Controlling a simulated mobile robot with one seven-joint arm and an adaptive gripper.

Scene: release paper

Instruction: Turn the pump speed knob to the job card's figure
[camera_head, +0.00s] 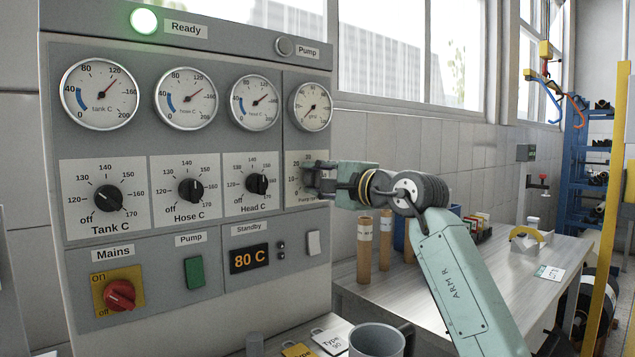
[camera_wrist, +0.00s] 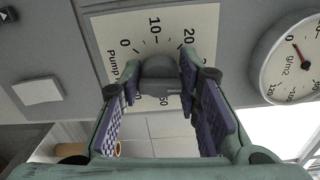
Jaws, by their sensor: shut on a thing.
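The pump speed dial plate (camera_head: 296,160) is at the right end of the control panel, mostly hidden by my gripper (camera_head: 314,180) in the head view. In the wrist view the dark grey pump speed knob (camera_wrist: 158,66) sits on its white dial plate (camera_wrist: 112,38), with 0, 10 and 20 readable. My gripper (camera_wrist: 160,82) is shut on the knob, one finger on each side. The knob's pointer cannot be made out. A small white card (camera_head: 550,272) with print lies on the bench, too small to read; I cannot tell whether it is the job card.
A g/m2 gauge (camera_head: 310,107) is above the pump dial; it also shows in the wrist view (camera_wrist: 292,62). Tank, hose and head knobs are to the left. The Ready lamp (camera_head: 144,21) is lit green. Brown tubes (camera_head: 364,255) and a grey mug (camera_head: 377,340) stand below my arm.

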